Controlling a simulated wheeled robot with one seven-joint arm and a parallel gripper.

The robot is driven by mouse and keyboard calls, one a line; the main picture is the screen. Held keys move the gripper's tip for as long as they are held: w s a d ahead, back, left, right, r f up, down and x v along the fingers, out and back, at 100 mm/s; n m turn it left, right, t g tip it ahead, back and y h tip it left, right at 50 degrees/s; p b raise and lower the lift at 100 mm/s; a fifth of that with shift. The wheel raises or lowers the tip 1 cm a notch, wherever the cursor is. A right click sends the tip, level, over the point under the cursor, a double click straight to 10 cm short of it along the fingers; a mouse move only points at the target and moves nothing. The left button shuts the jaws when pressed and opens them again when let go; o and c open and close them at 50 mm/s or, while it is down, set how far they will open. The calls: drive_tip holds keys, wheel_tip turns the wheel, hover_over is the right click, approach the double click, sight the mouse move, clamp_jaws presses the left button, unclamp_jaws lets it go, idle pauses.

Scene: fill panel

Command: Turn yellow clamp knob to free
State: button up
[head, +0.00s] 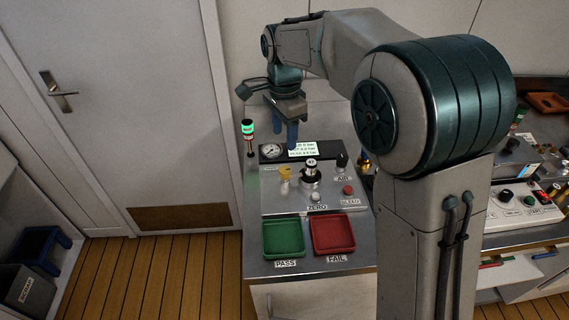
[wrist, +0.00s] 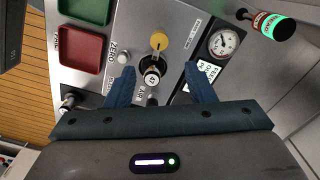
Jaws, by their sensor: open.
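The yellow clamp knob (head: 285,172) is at the left of the grey panel (head: 335,203), beside a round fixture (head: 310,180) that holds a black-and-white part marked with a number. In the wrist view the yellow knob (wrist: 159,41) shows as a round cap just beyond the fingertips, with the part (wrist: 152,77) between the blue fingers. I cannot read the knob's setting. My gripper (head: 284,140) is open and empty, above the back of the panel; its two blue fingers (wrist: 159,70) are spread wide and touch nothing that I can see.
A gauge (head: 271,150) and a small label display (head: 303,148) stand at the back. A green-lit post (head: 248,135) rises at the left. A black AIR knob (head: 342,160), red button (head: 348,190) and ZERO button (head: 316,197) are nearby. Green (head: 284,238) and red (head: 333,233) trays lie in front.

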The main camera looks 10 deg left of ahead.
sight(285, 170)
wheel_tip(285, 170, down, 12)
drive_tip(key=shift+d+f+p, duration=0.1)
drive_tip(key=shift+p, duration=0.45)
drive_tip(key=c, duration=1)
drive_tip(key=shift+o, duration=0.2)
